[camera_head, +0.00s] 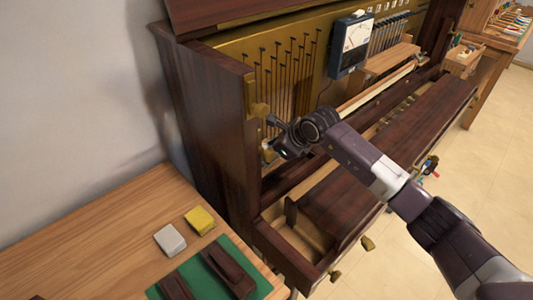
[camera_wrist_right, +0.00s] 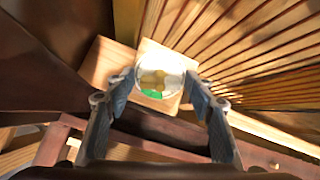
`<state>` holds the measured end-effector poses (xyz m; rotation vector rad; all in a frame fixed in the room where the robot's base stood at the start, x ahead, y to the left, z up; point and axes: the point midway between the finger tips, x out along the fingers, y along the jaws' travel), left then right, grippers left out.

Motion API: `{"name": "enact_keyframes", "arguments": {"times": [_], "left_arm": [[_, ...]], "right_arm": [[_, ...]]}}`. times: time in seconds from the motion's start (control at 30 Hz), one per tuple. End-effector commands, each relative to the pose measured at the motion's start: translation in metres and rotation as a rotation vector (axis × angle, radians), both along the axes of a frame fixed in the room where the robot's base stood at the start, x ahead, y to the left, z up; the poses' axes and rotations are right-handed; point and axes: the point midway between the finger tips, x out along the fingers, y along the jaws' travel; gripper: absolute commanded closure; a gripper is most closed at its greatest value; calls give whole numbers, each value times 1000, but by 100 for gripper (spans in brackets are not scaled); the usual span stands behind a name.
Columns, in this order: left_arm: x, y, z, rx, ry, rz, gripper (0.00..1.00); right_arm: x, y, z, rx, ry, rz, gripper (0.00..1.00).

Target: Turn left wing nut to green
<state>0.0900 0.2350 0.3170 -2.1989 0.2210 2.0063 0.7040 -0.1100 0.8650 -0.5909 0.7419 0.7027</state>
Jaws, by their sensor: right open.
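In the right wrist view, a brass-coloured wing nut (camera_wrist_right: 153,78) sits at the middle of a round white dial (camera_wrist_right: 176,73). The dial has a green patch (camera_wrist_right: 152,94) on its lower edge and is set on a pale wooden block (camera_wrist_right: 107,63). My right gripper (camera_wrist_right: 159,84) is open, with one finger on each side of the dial and nothing gripped. I cannot tell whether the fingertips touch the dial. In the head view my right gripper (camera_head: 277,143) reaches inside the left end of the opened piano (camera_head: 213,110). My left gripper is not in view.
A wooden table (camera_head: 85,235) at lower left holds a green mat (camera_head: 246,268), a yellow block (camera_head: 200,220), a grey block (camera_head: 170,240) and dark wooden pieces. The piano's side wall is close to the gripper.

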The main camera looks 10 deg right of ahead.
Motion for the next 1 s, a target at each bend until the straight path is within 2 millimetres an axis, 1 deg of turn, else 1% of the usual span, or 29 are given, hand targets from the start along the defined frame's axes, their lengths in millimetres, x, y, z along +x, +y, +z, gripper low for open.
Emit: {"name": "enact_keyframes", "arguments": {"times": [0.47,0.77,1.0], "left_arm": [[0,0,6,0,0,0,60],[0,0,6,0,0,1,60],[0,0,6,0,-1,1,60]], "right_arm": [[-6,-3,7,0,2,0,51],[-6,-4,8,0,2,0,51],[-6,-4,8,0,1,0,76]]}}
